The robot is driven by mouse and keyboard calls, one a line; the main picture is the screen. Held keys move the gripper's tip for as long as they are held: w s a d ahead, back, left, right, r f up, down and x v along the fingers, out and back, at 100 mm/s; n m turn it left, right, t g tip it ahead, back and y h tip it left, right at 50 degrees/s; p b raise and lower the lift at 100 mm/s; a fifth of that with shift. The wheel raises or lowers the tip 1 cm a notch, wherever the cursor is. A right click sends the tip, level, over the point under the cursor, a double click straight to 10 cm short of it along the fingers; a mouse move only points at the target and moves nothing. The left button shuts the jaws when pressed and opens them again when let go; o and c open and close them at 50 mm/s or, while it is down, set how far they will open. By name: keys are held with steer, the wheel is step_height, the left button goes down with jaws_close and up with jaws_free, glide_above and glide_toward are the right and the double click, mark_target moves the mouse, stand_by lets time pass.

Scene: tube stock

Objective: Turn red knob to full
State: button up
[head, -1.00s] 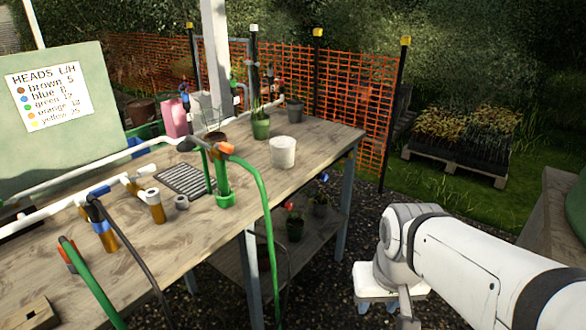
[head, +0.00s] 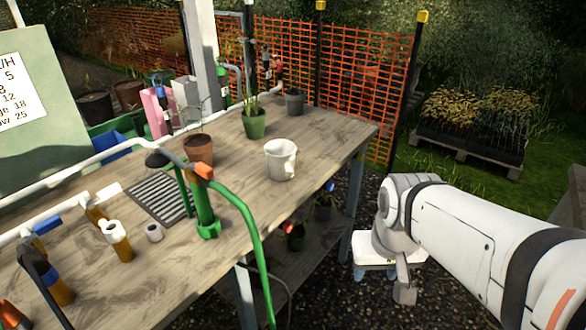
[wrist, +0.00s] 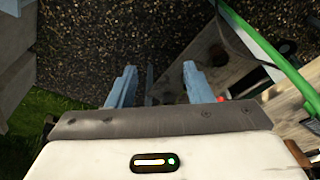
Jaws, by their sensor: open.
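A small red round part (head: 288,228), possibly the red knob, shows below the bench's front edge, in front of a dark plant pot; its setting is unclear. A red spot also shows in the wrist view (wrist: 221,98), just beyond the right finger; I cannot tell whether it is the same part. My gripper (wrist: 160,84) is open and empty, its two blue-grey fingers apart over dark gravel.
Orange mesh fence (head: 350,65) stands behind. Gravel is open between bench and arm.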

steer(key=w+d+f+n+t, duration=0.1)
steer(key=w+f+n+t, duration=0.3)
steer(key=w, duration=0.7)
steer(key=w+d+f+n+t, duration=0.25)
steer(key=w+f, duration=0.25)
steer(key=w, duration=0.6)
steer(key=n+t+y, duration=0.2)
steer(key=n+y, duration=0.4)
steer(key=y, duration=0.9)
glide_toward(291, 228)
steer(key=a, duration=0.1)
steer(key=x, duration=0.7)
steer(key=shift+w+a+r, duration=0.15)
steer(key=shift+w+a, duration=0.05)
steer(key=shift+w, duration=0.15)
steer(key=c, duration=1)
